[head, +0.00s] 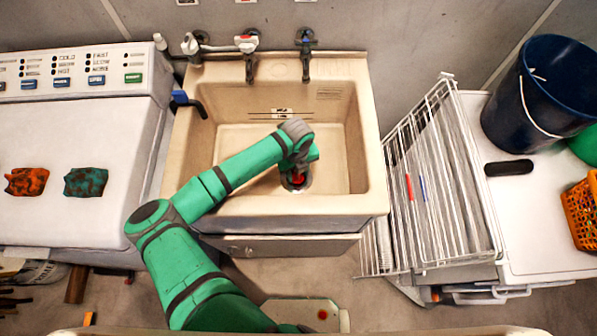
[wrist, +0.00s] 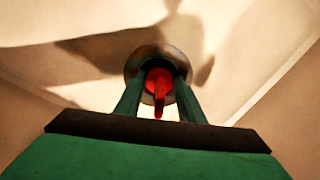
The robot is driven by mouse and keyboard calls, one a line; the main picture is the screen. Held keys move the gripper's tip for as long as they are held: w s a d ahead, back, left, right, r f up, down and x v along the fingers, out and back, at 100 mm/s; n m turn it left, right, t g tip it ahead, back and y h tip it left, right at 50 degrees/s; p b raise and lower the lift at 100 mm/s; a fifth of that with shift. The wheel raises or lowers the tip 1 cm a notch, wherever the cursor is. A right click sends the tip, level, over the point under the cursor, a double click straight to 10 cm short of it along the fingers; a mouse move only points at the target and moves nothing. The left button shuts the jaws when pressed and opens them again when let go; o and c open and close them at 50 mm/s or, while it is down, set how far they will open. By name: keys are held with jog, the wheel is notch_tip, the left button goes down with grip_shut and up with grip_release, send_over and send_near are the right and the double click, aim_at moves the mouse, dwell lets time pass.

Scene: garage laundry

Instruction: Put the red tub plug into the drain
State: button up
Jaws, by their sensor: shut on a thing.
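The red tub plug (wrist: 159,84) is between the fingers of my gripper (wrist: 158,92) in the wrist view, and my gripper is shut on it. In the head view the plug (head: 297,179) shows as a small red spot under my gripper (head: 296,172), low in the sink basin. The round metal drain (wrist: 147,58) is right behind and around the plug in the wrist view; its rim (head: 304,187) also shows in the head view. The plug overlaps the drain opening. I cannot tell whether it is seated or held just above.
The beige sink (head: 230,195) surrounds my forearm, with its front wall close to it. Taps (head: 306,60) stand at the back. A washing machine (head: 80,130) is at the left. A white wire rack (head: 440,170) and a dark bucket (head: 535,105) are at the right.

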jog(key=shift+s+a+f, duration=0.25)
jog(key=shift+s+f, duration=0.05)
jog(key=shift+f, duration=0.25)
jog(key=o, duration=1.1)
jog(key=r, duration=1.3)
jog(key=shift+w+d+r, duration=0.1)
jog(key=shift+w, duration=0.2)
jog(key=shift+s+d+r, duration=0.1)
jog(key=shift+r, duration=0.05)
